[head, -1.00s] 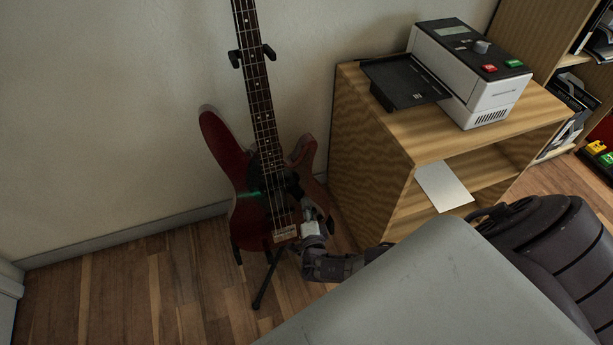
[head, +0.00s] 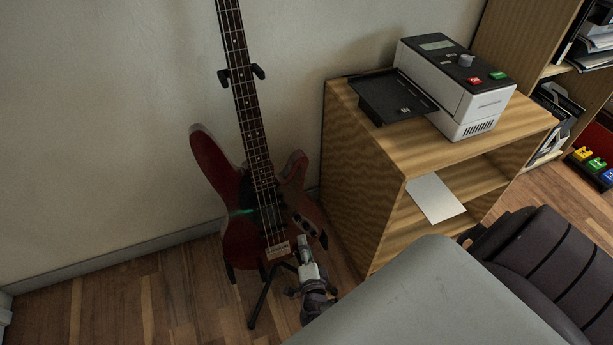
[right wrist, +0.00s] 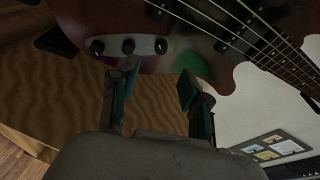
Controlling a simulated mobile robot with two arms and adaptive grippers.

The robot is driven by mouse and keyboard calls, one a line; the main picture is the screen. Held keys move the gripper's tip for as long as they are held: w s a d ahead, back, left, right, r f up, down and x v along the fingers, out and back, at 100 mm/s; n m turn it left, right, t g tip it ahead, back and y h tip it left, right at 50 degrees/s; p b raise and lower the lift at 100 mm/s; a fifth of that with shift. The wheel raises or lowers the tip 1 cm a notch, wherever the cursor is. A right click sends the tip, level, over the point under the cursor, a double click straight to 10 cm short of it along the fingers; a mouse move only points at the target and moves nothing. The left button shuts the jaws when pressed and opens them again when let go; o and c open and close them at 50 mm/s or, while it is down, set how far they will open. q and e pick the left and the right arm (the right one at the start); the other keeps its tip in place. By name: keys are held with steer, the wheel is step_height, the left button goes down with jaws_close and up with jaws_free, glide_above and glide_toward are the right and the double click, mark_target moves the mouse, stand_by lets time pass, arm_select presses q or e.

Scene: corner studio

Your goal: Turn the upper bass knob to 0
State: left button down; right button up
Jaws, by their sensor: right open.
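The dark red bass (head: 240,240) stands upright by the wall. Its control plate (head: 300,215) is on the right side of the body. In the right wrist view the plate shows three dark knobs: a left one (right wrist: 96,47), a middle one (right wrist: 128,46) and a right one (right wrist: 161,46), which looks nearest the neck. Their pointer marks are too dark to read. My right gripper (head: 303,243) is just below the plate in the head view. In the right wrist view its fingers (right wrist: 158,76) are apart and empty, below the middle and right knobs. My left gripper is out of view.
The floor (head: 110,305) left of the bass is clear.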

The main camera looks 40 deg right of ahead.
steer(key=shift+v, duration=1.75)
